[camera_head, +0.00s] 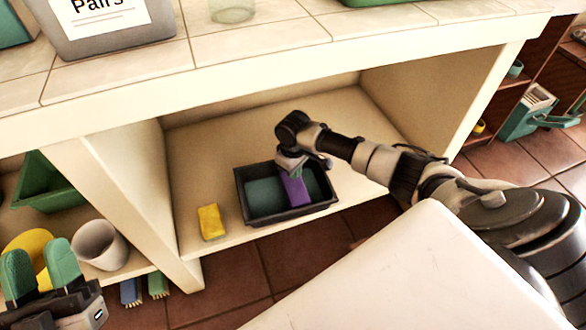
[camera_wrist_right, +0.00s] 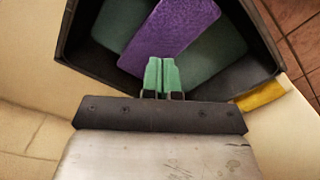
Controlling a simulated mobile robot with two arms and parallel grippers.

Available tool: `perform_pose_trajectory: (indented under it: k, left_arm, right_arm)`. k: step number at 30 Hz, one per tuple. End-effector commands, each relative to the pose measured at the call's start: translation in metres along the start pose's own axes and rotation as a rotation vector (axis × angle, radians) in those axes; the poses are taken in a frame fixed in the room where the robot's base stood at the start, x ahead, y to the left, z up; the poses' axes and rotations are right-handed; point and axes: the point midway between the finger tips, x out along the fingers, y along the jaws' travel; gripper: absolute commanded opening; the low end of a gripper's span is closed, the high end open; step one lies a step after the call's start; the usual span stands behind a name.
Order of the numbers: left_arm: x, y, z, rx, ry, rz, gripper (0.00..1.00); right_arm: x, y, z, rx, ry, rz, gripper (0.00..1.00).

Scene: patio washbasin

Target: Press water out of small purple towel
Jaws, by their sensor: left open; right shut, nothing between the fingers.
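The small purple towel (camera_head: 295,191) lies in a dark rectangular tray (camera_head: 290,215) on the cabinet shelf. In the right wrist view the towel (camera_wrist_right: 178,28) lies slanted across a teal-green area inside the tray (camera_wrist_right: 88,62). My right gripper (camera_head: 298,174) points down over the tray. In the right wrist view its green fingers (camera_wrist_right: 162,62) are shut together with nothing between them, at the towel's near end. I cannot tell whether they touch it. My left gripper (camera_head: 38,252) is open and empty at the lower left of the head view, away from the tray.
A yellow sponge-like block (camera_head: 211,222) sits on the shelf left of the tray. The cabinet's upright divider (camera_head: 135,190) and tiled countertop (camera_head: 235,50) border the opening. A white cup (camera_head: 100,245) and a green container (camera_head: 45,182) are in the left compartment.

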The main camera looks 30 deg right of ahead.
Motion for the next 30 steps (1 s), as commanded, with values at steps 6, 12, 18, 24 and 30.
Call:
perform_pose_trajectory:
  k: [6,12,18,24,30]
  left_arm:
    - [0.0,-0.004,0.02,0.008,-0.183,-0.007,0.43]
    - [-0.006,-0.007,0.039,0.014,-0.348,-0.016,0.43]
    - [-0.016,-0.011,0.056,0.02,-0.509,-0.024,0.43]
    - [-0.029,-0.014,0.071,0.023,-0.67,-0.034,0.43]
    - [-0.046,-0.018,0.084,0.027,-0.832,-0.044,0.43]
  right_arm:
    - [-0.008,0.0,0.0,0.0,0.0,0.0,0.0]
    - [-0.014,0.0,0.0,0.0,0.0,-0.001,0.0]
    - [-0.02,0.0,0.0,0.0,0.001,-0.001,0.0]
    - [-0.025,0.0,0.0,0.0,0.001,-0.001,0.0]
    - [-0.031,0.0,0.0,0.0,0.001,-0.001,0.0]
